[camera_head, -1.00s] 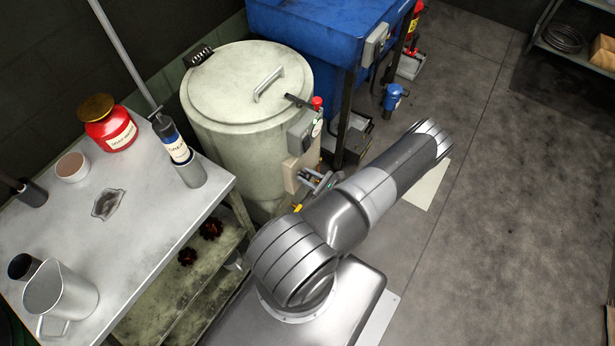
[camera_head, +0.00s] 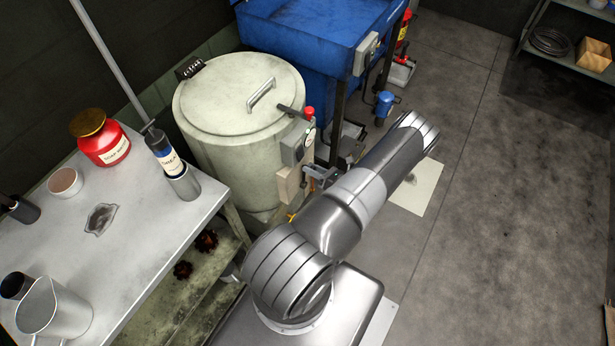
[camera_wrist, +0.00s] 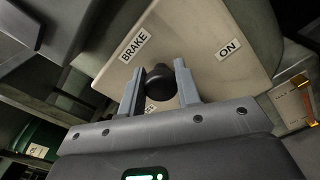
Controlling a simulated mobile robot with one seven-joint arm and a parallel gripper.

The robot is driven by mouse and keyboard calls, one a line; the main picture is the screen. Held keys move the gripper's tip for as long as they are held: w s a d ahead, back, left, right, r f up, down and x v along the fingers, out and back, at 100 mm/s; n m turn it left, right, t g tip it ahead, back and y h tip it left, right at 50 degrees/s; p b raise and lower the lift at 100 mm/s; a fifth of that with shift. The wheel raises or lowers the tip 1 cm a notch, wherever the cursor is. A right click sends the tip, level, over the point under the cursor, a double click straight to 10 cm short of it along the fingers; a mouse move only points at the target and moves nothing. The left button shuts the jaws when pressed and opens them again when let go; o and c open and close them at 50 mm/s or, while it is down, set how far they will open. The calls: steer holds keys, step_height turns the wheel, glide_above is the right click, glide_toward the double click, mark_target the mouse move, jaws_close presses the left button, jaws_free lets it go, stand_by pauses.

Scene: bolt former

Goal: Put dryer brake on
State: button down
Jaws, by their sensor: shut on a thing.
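The dryer is the tall cream drum (camera_head: 228,135) with a flat lid and handle. Its brake box (camera_head: 287,186) is a beige panel low on its right side. In the wrist view the brake box (camera_wrist: 205,45) carries the labels BRAKE at upper left and ON at right, with a third label mostly hidden below. A black brake knob (camera_wrist: 160,80) sticks out of it. My gripper (camera_wrist: 159,84) has one finger on each side of the knob and is shut on it. In the head view my gripper (camera_head: 320,177) is at the box, partly hidden by my arm.
A metal table (camera_head: 140,215) with a red jar (camera_head: 103,143), bottle (camera_head: 163,152) and jug (camera_head: 55,308) stands at left. A blue tank (camera_head: 310,35) is behind. Floor at right is clear.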

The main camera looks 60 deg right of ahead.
steer(key=d+m, duration=0.2)
steer(key=d, duration=0.1)
steer(key=shift+d+f+m, duration=0.15)
steer(key=shift+f+m, duration=0.1)
steer(key=shift+m, duration=0.15)
steer(key=shift+d+f+m, duration=0.35)
steer(key=shift+d+m, duration=0.4)
steer(key=shift+d+f+m, duration=0.35)
steer(key=shift+d+m, duration=0.4)
steer(key=shift+d, duration=0.1)
steer(key=c, duration=1.1)
jaws_free()
steer(key=shift+o, duration=0.2)
steer(key=shift+s, duration=0.15)
steer(key=s, duration=1)
steer(key=shift+s, duration=0.3)
